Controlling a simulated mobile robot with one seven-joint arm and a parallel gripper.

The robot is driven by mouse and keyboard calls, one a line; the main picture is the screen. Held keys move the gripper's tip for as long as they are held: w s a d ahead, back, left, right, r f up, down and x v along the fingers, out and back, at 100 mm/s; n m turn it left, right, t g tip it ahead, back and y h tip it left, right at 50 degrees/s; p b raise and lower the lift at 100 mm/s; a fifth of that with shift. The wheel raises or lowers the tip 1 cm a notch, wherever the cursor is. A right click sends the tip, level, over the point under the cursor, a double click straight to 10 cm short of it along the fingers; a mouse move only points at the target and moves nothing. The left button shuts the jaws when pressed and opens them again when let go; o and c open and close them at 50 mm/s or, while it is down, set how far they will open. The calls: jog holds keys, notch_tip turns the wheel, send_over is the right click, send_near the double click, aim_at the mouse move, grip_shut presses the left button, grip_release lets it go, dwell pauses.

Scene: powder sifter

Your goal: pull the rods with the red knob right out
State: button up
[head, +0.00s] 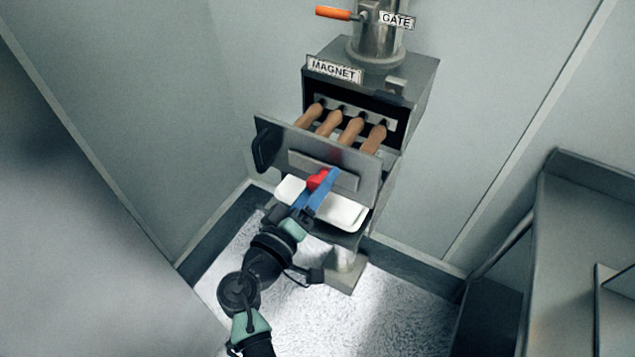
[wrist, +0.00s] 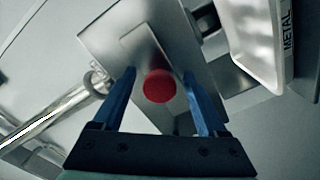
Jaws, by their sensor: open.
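A red knob (head: 317,180) sits on the front of the pulled-out metal drawer plate (head: 272,133) of the magnet box. In the wrist view the red knob (wrist: 159,86) lies between the two blue fingers of my gripper (wrist: 163,88), with a gap on each side. My gripper (head: 322,184) is open around the knob in the head view, where one finger partly covers it. Several brown rods (head: 352,130) run from the dark opening of the box to the back of the plate. Their front ends are hidden behind the plate.
A white tray (head: 343,213) is under the plate; it also shows in the wrist view (wrist: 252,40). A black handle (head: 266,147) juts from the plate's left end. An orange gate lever (head: 334,13) is above. A grey bench (head: 592,215) stands at the right.

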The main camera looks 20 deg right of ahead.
grip_shut()
dwell(0.3)
dwell(1.1)
